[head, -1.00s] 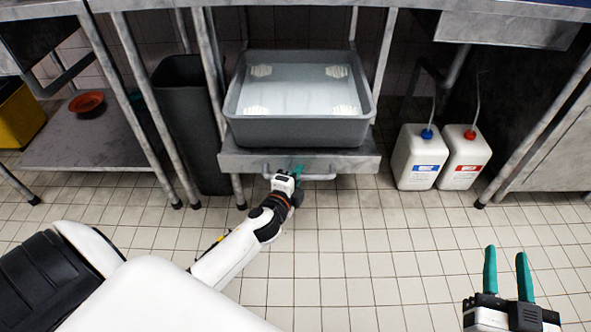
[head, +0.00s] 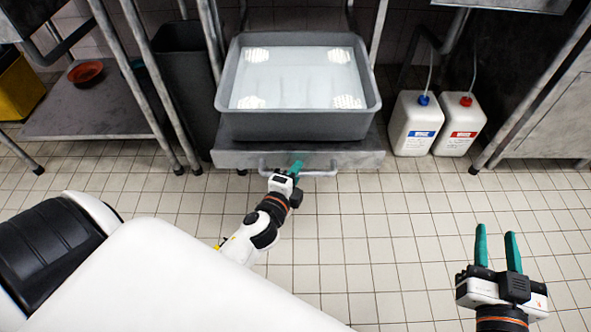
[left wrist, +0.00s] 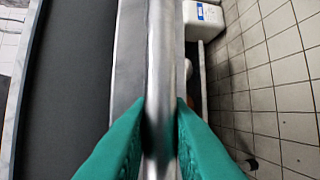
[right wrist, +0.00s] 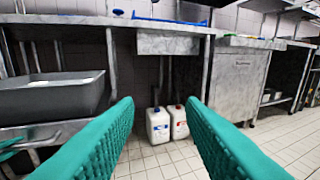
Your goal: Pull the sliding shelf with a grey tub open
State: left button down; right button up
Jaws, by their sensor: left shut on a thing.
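The sliding shelf (head: 232,158) is a grey metal drawer-like shelf at the middle of the head view. A grey tub (head: 300,126) stands on it, with pale light patches inside. A bar handle (head: 322,173) runs along the shelf's front. My left gripper (head: 293,169) is shut on this handle; in the left wrist view its green fingers (left wrist: 160,125) lie on both sides of the bar (left wrist: 160,60). My right gripper (head: 497,248) is open and empty above the floor at the lower right. The tub also shows in the right wrist view (right wrist: 50,98).
Two white jugs, one blue-capped (head: 415,125) and one red-capped (head: 460,127), stand on the floor right of the shelf. A dark bin (head: 185,85) and a table leg (head: 160,90) are to its left. The tiled floor (head: 380,230) in front is clear.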

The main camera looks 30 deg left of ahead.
pick_arm(q)
jog(key=c, duration=1.6)
grip_release()
jog(key=shift+c, duration=0.2)
